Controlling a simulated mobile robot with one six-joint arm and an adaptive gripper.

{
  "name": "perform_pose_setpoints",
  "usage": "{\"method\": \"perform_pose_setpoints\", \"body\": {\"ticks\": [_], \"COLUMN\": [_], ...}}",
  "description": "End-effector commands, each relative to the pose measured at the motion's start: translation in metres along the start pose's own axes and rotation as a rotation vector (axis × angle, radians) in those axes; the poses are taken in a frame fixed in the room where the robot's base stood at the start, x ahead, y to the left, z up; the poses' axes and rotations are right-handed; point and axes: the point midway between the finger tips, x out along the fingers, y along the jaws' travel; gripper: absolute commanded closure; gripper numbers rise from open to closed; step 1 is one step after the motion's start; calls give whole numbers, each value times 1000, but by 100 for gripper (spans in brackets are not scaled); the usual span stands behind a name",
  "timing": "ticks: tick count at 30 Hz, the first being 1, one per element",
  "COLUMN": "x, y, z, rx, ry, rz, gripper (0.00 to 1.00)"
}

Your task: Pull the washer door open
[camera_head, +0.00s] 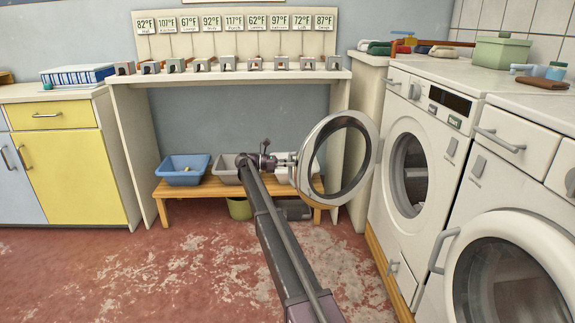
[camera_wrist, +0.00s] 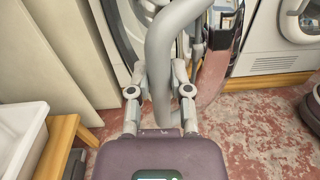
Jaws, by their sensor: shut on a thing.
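In the wrist view the grey curved handle (camera_wrist: 160,55) passes between the two fingers of my gripper (camera_wrist: 161,78). Part of the door's rim (camera_wrist: 222,38) shows there at the upper right. The far side of the handle is hidden.
A second machine with a shut round door (camera_head: 508,280) stands at the right front. A wooden bench (camera_head: 190,190) with a blue basin (camera_head: 183,170) and other tubs is behind my gripper. A yellow cabinet (camera_head: 68,175) is at left. The red floor (camera_head: 150,270) in front is clear.

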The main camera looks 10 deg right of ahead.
Motion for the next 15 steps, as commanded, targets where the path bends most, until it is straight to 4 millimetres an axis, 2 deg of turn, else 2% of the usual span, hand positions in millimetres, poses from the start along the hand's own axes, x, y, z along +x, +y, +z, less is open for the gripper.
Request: {"method": "perform_pose_setpoints", "body": {"ticks": [2, 3, 6, 15], "x": [6, 6, 4, -2], "y": [2, 2, 2, 1], "z": [0, 0, 0, 0], "rx": [-1, -1, 0, 0], "ry": [-1, -1, -1, 0], "rz": [-1, 0, 2, 5], "gripper": [100, 66, 39, 39]}}
